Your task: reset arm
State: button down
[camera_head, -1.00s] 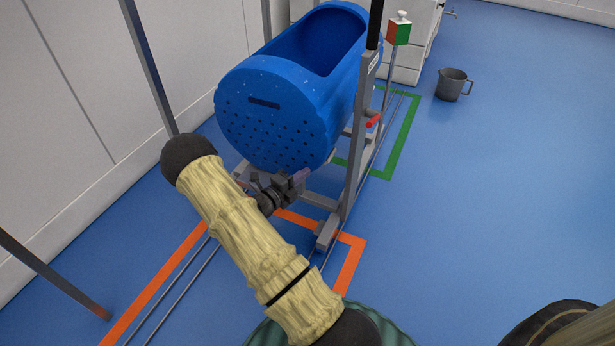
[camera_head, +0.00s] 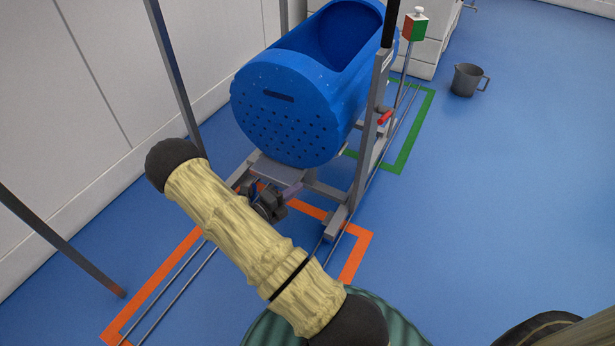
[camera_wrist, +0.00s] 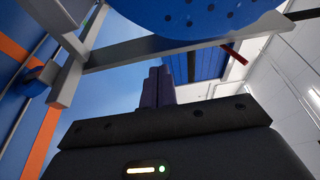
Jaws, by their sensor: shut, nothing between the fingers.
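My gripper (camera_head: 291,190) is at the near end of a wheeled tub carrier, low and just in front of the blue tub. Its two dark fingers stand together in the wrist view (camera_wrist: 158,86), shut with nothing between them. The blue tub (camera_head: 290,120), with a perforated end and open top, lies on the grey carrier frame (camera_head: 357,170). In the wrist view the tub's underside (camera_wrist: 200,14) and a frame bar (camera_wrist: 190,40) are above and beyond the fingers. My arm hides part of the frame and floor.
A red handle (camera_head: 385,117) sits on the carrier's upright. Rails run between an orange floor marking (camera_head: 357,255) and a green one (camera_head: 418,130). A post (camera_head: 175,75) stands at left. A grey jug (camera_head: 466,80) is on the floor. The right floor is largely clear.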

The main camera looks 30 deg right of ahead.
jog(key=w+a+r+n+t+y+p, duration=0.4)
jog(key=w+a+r+n+t+y, duration=0.15)
jog(key=a+r+n+y, duration=0.95)
jog(key=s+a+r+n+g+y+p, duration=0.1)
jog(key=s+r+n+g+p, duration=0.15)
jog(key=s+r+n, duration=0.5)
jog(key=s+a+r+n+g+y+p, duration=0.1)
jog(key=s+r+n+g+y, duration=0.15)
jog(key=s+n, duration=0.9)
notch_tip(320, 180, up, 37)
jog(key=p, duration=3.7)
jog(key=shift+w+d+h+p, duration=0.15)
jog(key=shift+w+h+p, duration=0.15)
jog(key=shift+h+p, duration=0.1)
